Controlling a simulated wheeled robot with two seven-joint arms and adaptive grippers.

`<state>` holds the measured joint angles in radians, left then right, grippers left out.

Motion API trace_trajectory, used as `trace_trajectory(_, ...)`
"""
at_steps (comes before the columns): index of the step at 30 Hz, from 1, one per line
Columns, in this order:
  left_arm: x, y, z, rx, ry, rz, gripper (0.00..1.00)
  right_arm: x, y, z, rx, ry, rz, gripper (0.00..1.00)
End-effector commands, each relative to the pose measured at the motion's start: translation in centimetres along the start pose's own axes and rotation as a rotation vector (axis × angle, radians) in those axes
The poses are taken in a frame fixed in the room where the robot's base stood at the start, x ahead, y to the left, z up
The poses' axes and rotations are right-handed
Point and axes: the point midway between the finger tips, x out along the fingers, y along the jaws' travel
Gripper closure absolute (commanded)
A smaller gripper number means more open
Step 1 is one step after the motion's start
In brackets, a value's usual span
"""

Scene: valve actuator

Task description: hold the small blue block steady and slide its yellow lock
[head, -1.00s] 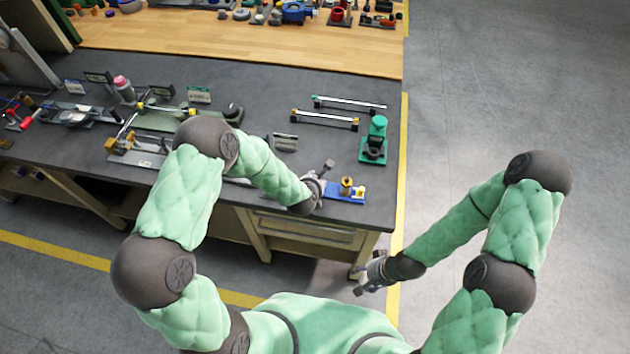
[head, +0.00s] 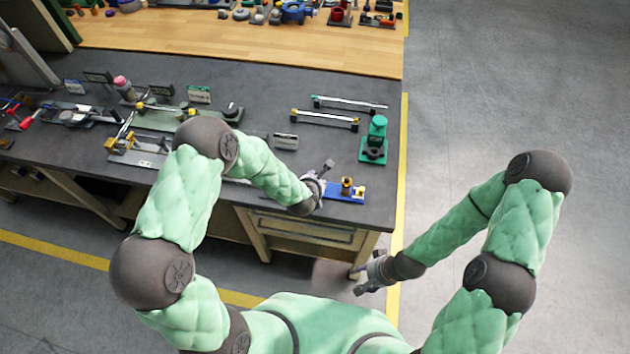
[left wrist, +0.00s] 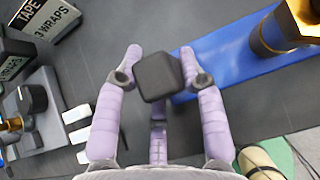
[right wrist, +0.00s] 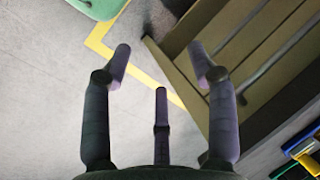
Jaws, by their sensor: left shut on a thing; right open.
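The small blue block (head: 335,193) lies flat near the bench's front right corner. A brass-coloured upright part (head: 347,184) stands on it, and a small yellow piece (head: 359,191), perhaps the lock, shows near its right end. My left gripper (head: 322,177) is at the block's left end. In the left wrist view its fingers are shut on a dark, rounded square piece (left wrist: 158,78) beside the blue surface (left wrist: 235,52). Whether that piece is joined to the block is unclear. My right gripper (head: 368,280) is open and empty in front of the bench, below its top; it shows in the right wrist view (right wrist: 160,62).
A green stand (head: 374,150) is behind the block, with two bars (head: 325,119) to its left. A small sign (head: 285,141) and several fixtures stand farther left.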

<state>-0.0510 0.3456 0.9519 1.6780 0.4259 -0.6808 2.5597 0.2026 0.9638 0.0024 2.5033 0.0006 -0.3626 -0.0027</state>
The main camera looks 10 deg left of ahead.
Motion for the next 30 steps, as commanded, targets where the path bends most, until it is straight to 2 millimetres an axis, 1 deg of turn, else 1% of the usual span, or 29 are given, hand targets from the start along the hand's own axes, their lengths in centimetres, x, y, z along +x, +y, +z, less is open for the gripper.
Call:
trace_trajectory(1, 0.0, -0.1, -0.3, 0.002, 0.007, -0.002, 1.0, 0.0, 0.0, 0.0, 0.0, 0.0, 0.0, 0.42)
trace_trajectory(4, 0.0, -0.1, -0.3, 0.002, 0.007, -0.002, 1.0, 0.0, 0.0, 0.0, 0.0, 0.0, 0.0, 0.42)
trace_trajectory(5, 0.0, -0.1, -0.3, 0.002, 0.006, -0.002, 1.0, 0.0, 0.0, 0.0, 0.0, 0.0, 0.0, 0.47)
trace_trajectory(6, 0.0, -0.1, -0.3, 0.002, 0.006, -0.002, 1.0, 0.0, 0.0, 0.0, 0.0, 0.0, 0.0, 0.59)
trace_trajectory(8, 0.0, -0.1, -0.3, 0.002, 0.007, -0.002, 1.0, 0.0, 0.0, 0.0, 0.0, 0.0, 0.0, 0.76)
trace_trajectory(9, 0.0, -0.1, -0.3, 0.002, 0.006, -0.002, 1.0, 0.0, 0.0, 0.0, 0.0, 0.0, 0.0, 0.87)
trace_trajectory(10, 0.0, -0.1, -0.3, 0.002, 0.006, -0.002, 1.0, 0.0, 0.0, 0.0, 0.002, 0.0, 0.0, 0.95)
trace_trajectory(11, 0.0, -0.1, -0.3, 0.002, 0.006, -0.002, 1.0, 0.0, 0.1, -0.1, 0.006, 0.0, 0.001, 1.0)
trace_trajectory(14, 0.0, -0.1, -0.3, 0.002, 0.006, -0.002, 1.0, -0.2, 0.4, -0.6, 0.059, -0.005, 0.009, 1.0)
trace_trajectory(17, 0.0, -0.1, -0.3, 0.002, 0.006, -0.002, 1.0, -0.6, 1.2, -1.8, 0.192, -0.021, 0.022, 1.0)
trace_trajectory(20, 0.0, -0.1, -0.3, 0.002, 0.006, -0.002, 1.0, -1.4, 2.1, -3.4, 0.405, -0.05, 0.032, 1.0)
trace_trajectory(23, 0.0, -0.1, -0.3, 0.002, 0.006, -0.002, 1.0, -2.7, 2.7, -5.4, 0.662, -0.089, 0.022, 1.0)
trace_trajectory(24, 0.0, -0.1, -0.3, 0.002, 0.006, -0.002, 1.0, -3.4, 2.8, -6.2, 0.767, -0.106, 0.011, 1.0)
trace_trajectory(26, 0.0, -0.1, -0.3, 0.002, 0.006, -0.002, 1.0, -4.5, 2.8, -7.6, 0.92, -0.132, -0.013, 1.0)
trace_trajectory(30, 0.0, -0.1, -0.3, 0.002, 0.006, -0.002, 1.0, -7.6, 2.1, -10.9, 1.251, -0.211, -0.098, 1.0)
